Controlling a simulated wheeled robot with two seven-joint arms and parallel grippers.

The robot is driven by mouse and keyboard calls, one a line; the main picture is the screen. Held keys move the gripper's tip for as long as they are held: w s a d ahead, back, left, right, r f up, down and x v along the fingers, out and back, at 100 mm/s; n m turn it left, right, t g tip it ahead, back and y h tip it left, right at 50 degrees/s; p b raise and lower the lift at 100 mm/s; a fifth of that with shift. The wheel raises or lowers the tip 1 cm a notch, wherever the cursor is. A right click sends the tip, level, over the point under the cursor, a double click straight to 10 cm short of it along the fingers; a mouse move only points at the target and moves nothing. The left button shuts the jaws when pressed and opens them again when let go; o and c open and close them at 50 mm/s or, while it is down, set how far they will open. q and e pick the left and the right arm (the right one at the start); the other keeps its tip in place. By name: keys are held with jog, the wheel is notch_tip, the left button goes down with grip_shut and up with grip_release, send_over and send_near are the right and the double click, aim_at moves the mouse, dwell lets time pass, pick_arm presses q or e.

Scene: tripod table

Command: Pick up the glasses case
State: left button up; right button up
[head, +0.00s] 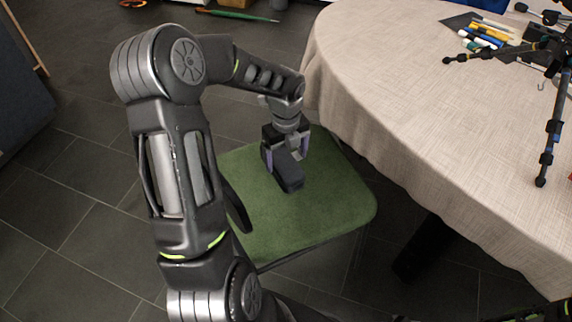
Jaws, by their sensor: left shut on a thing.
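The glasses case (290,177) is a small dark, elongated box over the green chair seat. My left gripper (284,158) comes down from above, with its purple-lined fingers on both sides of the case, shut on it. The upper end of the case is partly hidden between the fingers. I cannot tell whether the case touches the seat. My right gripper is not in view.
The green seat (325,215) is otherwise clear. A table with a beige cloth (430,90) stands to the right, its edge close to my left forearm. Coloured markers (486,36) and a black tripod (552,125) are on it. Dark floor tiles surround the chair.

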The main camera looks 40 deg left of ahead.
pick_arm(q)
notch_tip(320, 180, up, 3)
jog(key=shift+f, duration=0.2)
